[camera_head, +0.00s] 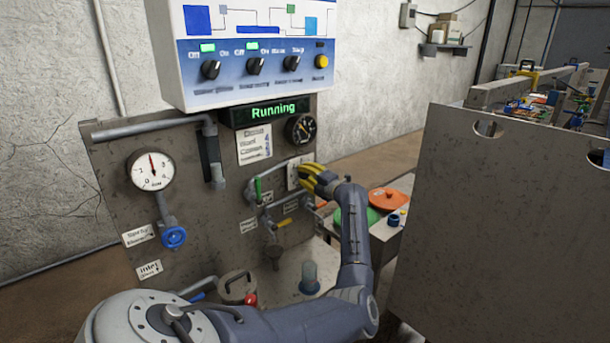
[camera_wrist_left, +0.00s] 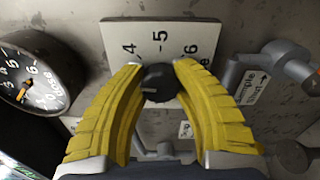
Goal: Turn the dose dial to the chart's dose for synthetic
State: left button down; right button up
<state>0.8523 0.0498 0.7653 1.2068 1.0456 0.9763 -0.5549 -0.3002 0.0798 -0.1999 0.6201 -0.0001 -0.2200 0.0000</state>
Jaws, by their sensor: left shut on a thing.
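My left gripper (camera_head: 306,171) is at the right side of the machine's panel. In the left wrist view its yellow fingers (camera_wrist_left: 158,72) are shut on the dark round knob of the dose dial (camera_wrist_left: 159,84), one on each side. A white scale plate (camera_wrist_left: 171,37) behind the knob shows 4, 5 and 6; the plate also shows in the head view (camera_head: 292,174). I cannot read the knob's setting. The chart (camera_head: 253,145) is a white paper with printed lines, too small to read surely. A black round gauge marked Dose (camera_wrist_left: 28,82) also shows in the head view (camera_head: 300,128).
A green "Running" display (camera_head: 271,112) sits under the white control box (camera_head: 250,55). A large grey panel (camera_head: 490,230) stands at right.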

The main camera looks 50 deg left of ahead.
pick_arm(q)
jog(key=shift+w+r, duration=0.1)
jog(key=shift+r, duration=0.05)
jog(key=c, duration=0.9)
grip_release()
jog(key=d, duration=1.2)
jog(key=shift+d, duration=0.1)
jog(key=d, duration=0.9)
